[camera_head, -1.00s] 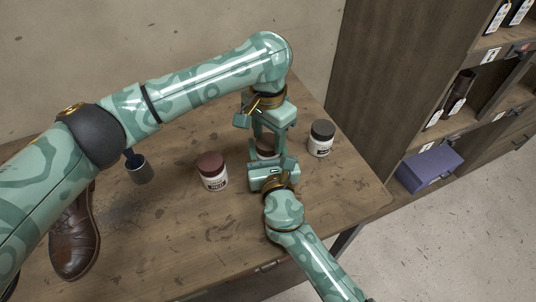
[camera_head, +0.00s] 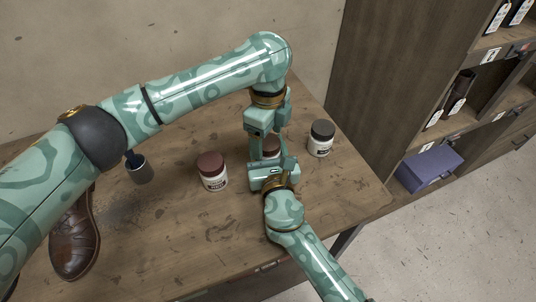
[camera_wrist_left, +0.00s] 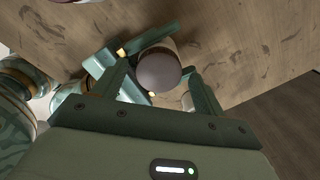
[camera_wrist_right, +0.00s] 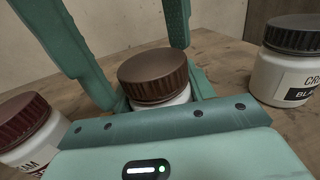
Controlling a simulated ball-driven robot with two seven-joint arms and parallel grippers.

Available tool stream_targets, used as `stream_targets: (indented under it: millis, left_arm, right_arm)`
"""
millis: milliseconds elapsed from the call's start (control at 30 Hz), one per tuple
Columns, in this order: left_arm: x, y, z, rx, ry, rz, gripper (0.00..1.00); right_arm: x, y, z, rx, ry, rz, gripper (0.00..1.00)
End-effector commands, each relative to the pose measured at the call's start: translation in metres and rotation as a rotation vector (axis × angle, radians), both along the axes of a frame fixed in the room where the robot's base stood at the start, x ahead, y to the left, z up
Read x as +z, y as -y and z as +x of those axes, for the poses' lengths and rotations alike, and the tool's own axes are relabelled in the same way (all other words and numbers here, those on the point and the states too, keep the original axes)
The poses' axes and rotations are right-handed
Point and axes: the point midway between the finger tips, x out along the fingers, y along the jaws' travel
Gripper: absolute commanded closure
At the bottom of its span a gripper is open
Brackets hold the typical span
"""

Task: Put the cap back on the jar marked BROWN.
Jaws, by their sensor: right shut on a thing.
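A white jar with a brown cap (camera_wrist_right: 154,72) stands between the fingers of my right gripper (camera_wrist_right: 155,98), which is shut on the jar body. The cap sits on top of the jar and looks level; the jar's label is hidden. In the head view the cap (camera_head: 270,146) shows between both grippers. My left gripper (camera_head: 268,132) comes down from above, its fingers open and spread on either side above the cap. In the left wrist view the cap top (camera_wrist_left: 158,71) lies between its fingers, with gaps beside it.
A jar with a dark red cap (camera_head: 212,172) stands to the left. A jar with a black cap (camera_head: 321,138) stands to the right, labelled BLA. A brown shoe (camera_head: 73,240) and a dark cylindrical pot (camera_head: 140,170) are at the left. A shelf with a purple box (camera_head: 430,167) stands beyond the table.

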Motion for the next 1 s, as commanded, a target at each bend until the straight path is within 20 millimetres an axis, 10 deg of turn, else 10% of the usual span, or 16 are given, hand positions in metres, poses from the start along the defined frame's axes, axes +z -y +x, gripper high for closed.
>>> stream_targets:
  millis: [1000]
  left_arm:
    - [0.046,0.006,0.011,0.059,0.061,-0.027,0.32]
  right_arm:
    - [-0.001,0.0,0.0,0.0,-0.001,0.0,1.0]
